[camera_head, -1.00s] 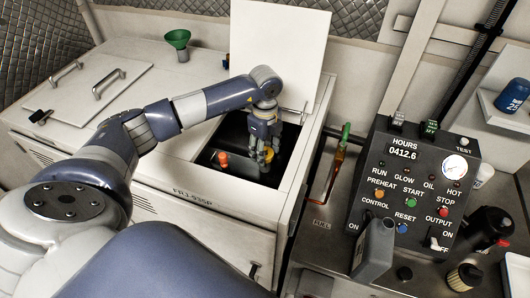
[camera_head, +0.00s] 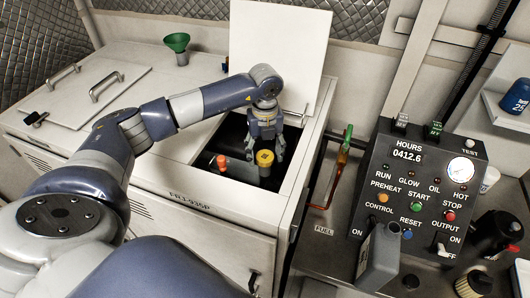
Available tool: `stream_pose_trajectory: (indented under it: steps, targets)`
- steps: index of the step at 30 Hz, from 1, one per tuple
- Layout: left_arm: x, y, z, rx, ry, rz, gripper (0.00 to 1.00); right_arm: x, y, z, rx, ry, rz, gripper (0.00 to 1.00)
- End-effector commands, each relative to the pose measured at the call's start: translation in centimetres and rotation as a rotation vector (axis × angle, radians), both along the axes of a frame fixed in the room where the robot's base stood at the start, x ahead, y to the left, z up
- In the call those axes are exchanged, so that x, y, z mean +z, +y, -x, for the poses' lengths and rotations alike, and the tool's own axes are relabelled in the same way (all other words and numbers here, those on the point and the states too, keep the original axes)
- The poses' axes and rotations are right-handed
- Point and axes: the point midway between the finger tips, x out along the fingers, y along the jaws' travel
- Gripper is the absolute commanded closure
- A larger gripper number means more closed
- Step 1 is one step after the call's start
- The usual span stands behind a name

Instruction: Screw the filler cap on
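The yellow filler cap (camera_head: 265,158) sits on top of an upright neck inside the open hatch of the pale cabinet (camera_head: 190,190). I cannot tell how far it is threaded on. My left gripper (camera_head: 265,152) points down into the hatch, with its two fingers apart behind and to either side of the cap. The fingers look open, and I see no clear contact with the cap. My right gripper is not in view.
An orange-red knob (camera_head: 221,161) stands left of the cap in the hatch. The raised white lid (camera_head: 278,50) is behind my gripper. A green funnel (camera_head: 177,43) stands on the cabinet top. A control panel (camera_head: 415,190) and a grey jug (camera_head: 379,258) are at right.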

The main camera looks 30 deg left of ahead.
Motion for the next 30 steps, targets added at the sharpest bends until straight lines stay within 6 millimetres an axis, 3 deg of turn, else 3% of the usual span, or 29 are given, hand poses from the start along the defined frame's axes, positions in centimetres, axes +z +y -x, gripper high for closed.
stream_pose_trajectory:
  steps: [10, 30]
  targets:
    - [0.0, 0.0, 0.1, 0.084, 0.004, 0.001, 0.41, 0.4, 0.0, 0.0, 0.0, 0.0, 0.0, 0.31]
    - [0.2, 0.0, 0.2, 0.995, 0.003, 0.001, 0.41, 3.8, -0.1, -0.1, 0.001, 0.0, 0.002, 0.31]
